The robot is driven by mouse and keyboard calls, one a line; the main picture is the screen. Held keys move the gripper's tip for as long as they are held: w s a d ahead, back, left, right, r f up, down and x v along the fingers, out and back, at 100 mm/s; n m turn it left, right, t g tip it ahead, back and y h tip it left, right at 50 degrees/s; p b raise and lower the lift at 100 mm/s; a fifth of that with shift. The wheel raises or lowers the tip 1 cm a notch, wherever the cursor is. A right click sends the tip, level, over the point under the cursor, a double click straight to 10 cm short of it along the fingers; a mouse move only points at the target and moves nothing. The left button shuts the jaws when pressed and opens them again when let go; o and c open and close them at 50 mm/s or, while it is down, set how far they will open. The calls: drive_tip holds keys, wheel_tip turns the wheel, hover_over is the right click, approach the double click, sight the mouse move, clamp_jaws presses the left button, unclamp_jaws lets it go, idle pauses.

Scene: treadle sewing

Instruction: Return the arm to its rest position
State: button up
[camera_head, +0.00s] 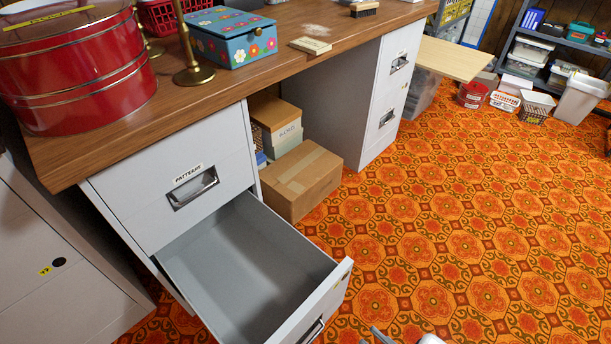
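Only a small part of my gripper (382,335) shows, a grey tip at the bottom edge of the head view, with a pale rounded part just to its right. The rest of my arm is out of the frame. The gripper is to the right of the front of an open lower drawer (245,262), apart from it in the picture. Whether the fingers are open or shut, or hold anything, cannot be seen.
The drawer is pulled well out of the left cabinet and looks empty. The wooden desktop (270,75) carries red tins (80,75) and a flowered box (232,38). A cardboard box (302,180) sits under the desk. The patterned floor (480,230) to the right is clear.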

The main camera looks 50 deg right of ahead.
drive_tip(key=a+r+m+y+p, duration=0.1)
drive_tip(key=a+r+p, duration=0.1)
drive_tip(key=r+p, duration=1.4)
drive_tip(key=a+r+y+p, duration=0.1)
drive_tip(key=a+r+p, duration=0.1)
drive_tip(key=r+p, duration=1.5)
wheel_tip(320, 180, up, 12)
drive_tip(key=shift+a+r+m, duration=0.2)
drive_tip(key=shift+r+m, duration=0.05)
drive_tip(key=shift+m, duration=0.15)
drive_tip(key=shift+s, duration=0.2)
